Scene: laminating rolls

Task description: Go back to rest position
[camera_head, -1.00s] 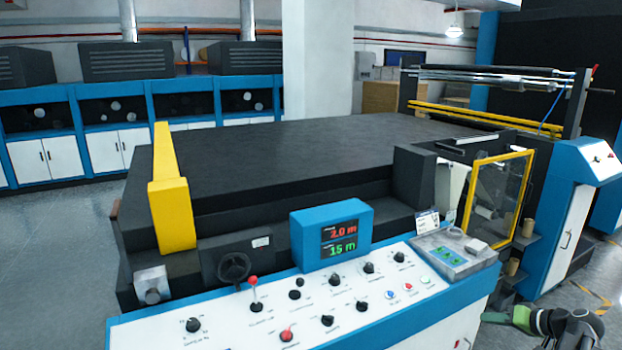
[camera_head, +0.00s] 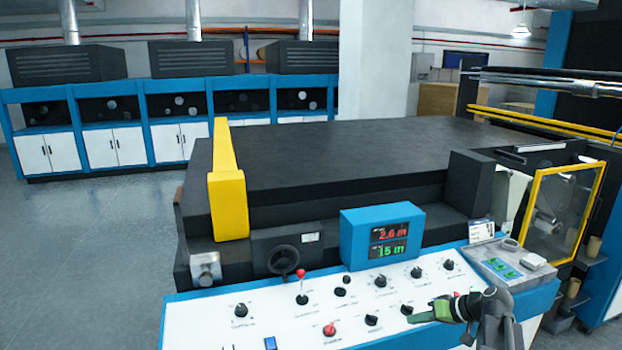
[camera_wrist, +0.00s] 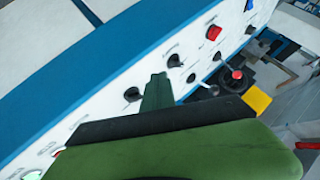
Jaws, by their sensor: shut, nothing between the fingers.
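My gripper (camera_head: 428,313) is at the lower right of the head view, over the right part of the white control panel (camera_head: 262,318). Its green fingers are shut with nothing between them and point left. In the wrist view the green gripper (camera_wrist: 157,92) is seen close up, its tip near a black knob (camera_wrist: 132,94) on the panel. I cannot tell if it touches the panel. My arm hides part of the panel's right end.
The panel carries several black knobs, a red-topped lever (camera_head: 301,285) and a blue display (camera_head: 381,236) reading 2.6 m and 15 m. A yellow-framed guard (camera_head: 536,195) stands at the right. Grey floor (camera_head: 75,240) is open at the left.

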